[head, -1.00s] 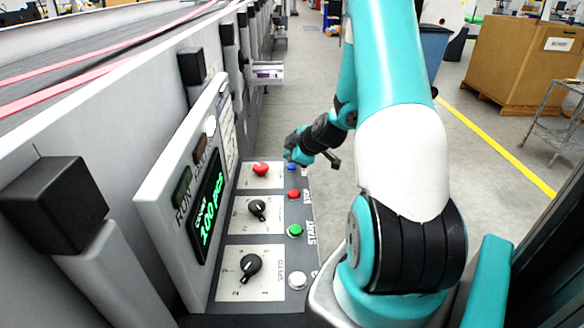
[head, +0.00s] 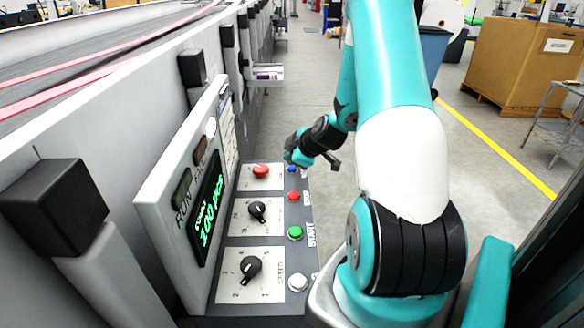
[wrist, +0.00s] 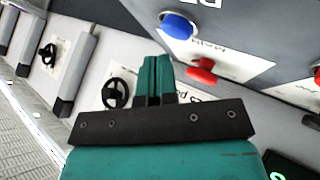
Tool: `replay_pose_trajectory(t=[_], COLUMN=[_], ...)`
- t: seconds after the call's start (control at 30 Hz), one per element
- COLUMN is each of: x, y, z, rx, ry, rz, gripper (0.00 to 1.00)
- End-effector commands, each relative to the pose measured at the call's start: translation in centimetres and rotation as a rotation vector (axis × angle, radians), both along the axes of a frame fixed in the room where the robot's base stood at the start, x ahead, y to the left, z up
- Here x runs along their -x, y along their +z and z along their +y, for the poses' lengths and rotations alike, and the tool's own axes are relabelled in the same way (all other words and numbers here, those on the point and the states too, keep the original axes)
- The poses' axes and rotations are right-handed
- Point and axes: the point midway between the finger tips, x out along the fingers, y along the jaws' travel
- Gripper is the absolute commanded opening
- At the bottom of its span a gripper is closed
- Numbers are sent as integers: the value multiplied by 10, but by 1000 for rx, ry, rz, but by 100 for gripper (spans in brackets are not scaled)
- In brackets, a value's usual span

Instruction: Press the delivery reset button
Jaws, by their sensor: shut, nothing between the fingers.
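A blue button (head: 292,169) is at the far end of the button row on the control panel. In the wrist view the blue button (wrist: 178,25) is large, above and right of the fingers, with lettering beside it that is cut off and partly reads "MAIN". I cannot read a delivery label on it. My gripper (head: 291,158) is over the far end of the panel, close to the blue button. In the wrist view my gripper (wrist: 158,62) has its teal fingers together, empty, and apart from the blue button in the picture. Any contact is not visible.
A red mushroom button (head: 260,171) is left of the blue one. A red button (head: 293,196), green button (head: 295,233) and white button (head: 297,282) line the panel's right side. Black knobs (head: 257,211) stand up on it. A tilted display panel (head: 207,217) rises at left.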

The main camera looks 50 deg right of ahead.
Motion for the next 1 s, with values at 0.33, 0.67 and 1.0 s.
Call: replay_pose_trajectory(t=[0.33, 0.67, 1.0], x=[0, 0, 0], y=[0, 0, -9], z=[0, 0, 1], rx=[0, 0, 1], ry=[0, 0, 1], rz=[0, 0, 0], gripper=[0, 0, 0])
